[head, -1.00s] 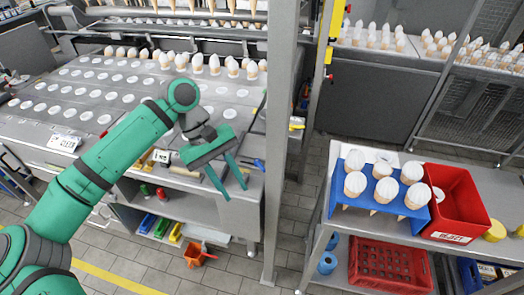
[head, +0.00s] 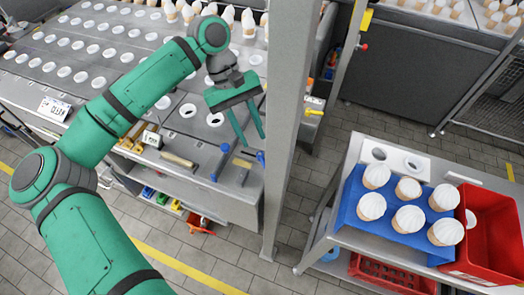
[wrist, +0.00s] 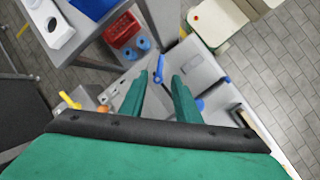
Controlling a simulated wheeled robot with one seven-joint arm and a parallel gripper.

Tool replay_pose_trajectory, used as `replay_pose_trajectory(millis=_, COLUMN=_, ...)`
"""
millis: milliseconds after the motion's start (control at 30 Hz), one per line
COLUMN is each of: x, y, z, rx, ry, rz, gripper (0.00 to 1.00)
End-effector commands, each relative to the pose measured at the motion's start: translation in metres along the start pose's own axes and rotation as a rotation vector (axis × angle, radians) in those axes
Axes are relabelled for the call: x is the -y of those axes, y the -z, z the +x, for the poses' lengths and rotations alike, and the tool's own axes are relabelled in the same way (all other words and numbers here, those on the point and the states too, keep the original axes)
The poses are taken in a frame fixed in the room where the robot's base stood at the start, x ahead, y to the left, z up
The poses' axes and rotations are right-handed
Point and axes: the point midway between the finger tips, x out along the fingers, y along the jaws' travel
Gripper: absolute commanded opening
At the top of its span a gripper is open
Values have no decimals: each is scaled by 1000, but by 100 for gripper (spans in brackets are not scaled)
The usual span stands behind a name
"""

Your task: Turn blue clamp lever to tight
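A blue lever (wrist: 158,72) shows in the wrist view, in the gap between my fingertips as seen from there. In the head view a blue part (head: 261,157) just below the fingertips, at the bench's right front corner, appears to be this lever. How far the fingers are above it I cannot tell. My gripper (head: 251,140) is green, points down and is open, with nothing between its fingers in the head view; its fingers also show in the wrist view (wrist: 160,80). A second blue handle (head: 219,160) lies left of it on the bench front.
A grey post (head: 293,120) stands close to the right of my gripper. Beyond it are a trolley with a blue cone rack (head: 349,215) and a red crate (head: 486,235). A wooden-handled tool (head: 178,160) lies on the bench front.

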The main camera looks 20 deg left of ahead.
Motion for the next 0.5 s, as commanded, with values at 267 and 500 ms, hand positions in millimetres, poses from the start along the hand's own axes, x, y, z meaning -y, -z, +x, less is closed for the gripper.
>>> replay_pose_trajectory(millis=267, x=0, y=0, z=50, rx=2, ry=0, rz=0, gripper=29)
replay_pose_trajectory(millis=500, x=0, y=0, z=79, rx=1, ry=0, rz=-1, gripper=29)
